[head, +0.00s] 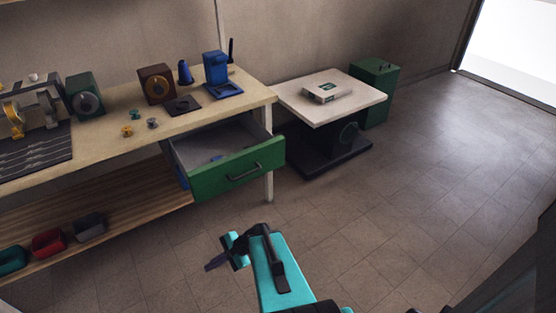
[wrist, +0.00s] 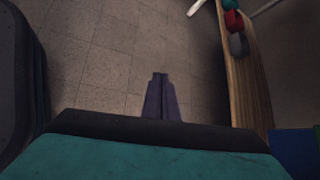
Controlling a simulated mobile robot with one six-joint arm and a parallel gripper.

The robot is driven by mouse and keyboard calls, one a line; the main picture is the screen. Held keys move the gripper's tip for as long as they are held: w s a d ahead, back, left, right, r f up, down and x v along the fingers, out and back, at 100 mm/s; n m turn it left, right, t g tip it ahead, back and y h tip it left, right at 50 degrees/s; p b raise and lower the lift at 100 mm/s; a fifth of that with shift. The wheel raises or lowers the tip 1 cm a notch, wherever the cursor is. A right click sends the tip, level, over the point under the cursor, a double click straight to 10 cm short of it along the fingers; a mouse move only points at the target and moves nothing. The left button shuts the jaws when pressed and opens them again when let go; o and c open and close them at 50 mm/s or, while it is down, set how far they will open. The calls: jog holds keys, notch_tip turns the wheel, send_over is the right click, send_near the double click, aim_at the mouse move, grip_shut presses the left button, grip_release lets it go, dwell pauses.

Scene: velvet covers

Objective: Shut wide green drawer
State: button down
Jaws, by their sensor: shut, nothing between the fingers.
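The wide green drawer (head: 237,170) hangs under the right end of the workbench in the head view. It is pulled well out, and its grey inside shows with a small blue item in it. A dark bar handle (head: 244,171) is on its green front. My gripper (head: 215,263) is in front of and below the drawer, apart from it, over the floor. Its purple fingers are together and empty; they also show in the wrist view (wrist: 161,98), pointing over floor tiles. The drawer front cannot be made out for sure in the wrist view.
The workbench (head: 110,132) carries several small machines. Its lower shelf (head: 130,212) holds red, green and grey bins, also seen in the wrist view. A bench leg (head: 268,185) stands beside the drawer. A low white-topped table (head: 330,108) is to the right. The floor in front is clear.

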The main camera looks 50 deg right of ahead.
jog(key=w+d+r+m+t+h, duration=0.2)
jog(key=d+r+m+t, duration=0.25)
jog(key=d, duration=0.65)
jog(key=s+d+r+m+t+h, duration=0.2)
jog(key=s+d+r+m+h, duration=0.1)
jog(key=d, duration=0.6)
jog(key=s+d+r+m+t+h, duration=0.2)
jog(key=s+d+r+m+h, duration=0.2)
jog(key=d+r+m, duration=0.3)
jog(key=s+d+r+m+t+h, duration=0.2)
jog(key=s+d+r+m+h, duration=0.2)
jog(key=d, duration=0.8)
notch_tip(320, 180, up, 2)
jog(key=shift+s+m+b, duration=0.45)
jog(key=shift+m, duration=0.1)
jog(key=shift+w+d, duration=0.1)
jog(key=shift+w, duration=0.05)
jog(key=b+x, duration=0.7)
jog(key=b, duration=0.4)
jog(key=shift+w+d, duration=0.15)
jog(key=shift+w, duration=0.2)
jog(key=b+x, duration=0.1)
jog(key=b, duration=0.4)
jog(key=shift+w+d+f, duration=0.1)
jog(key=shift+w+f, duration=0.05)
jog(key=shift+w, duration=0.25)
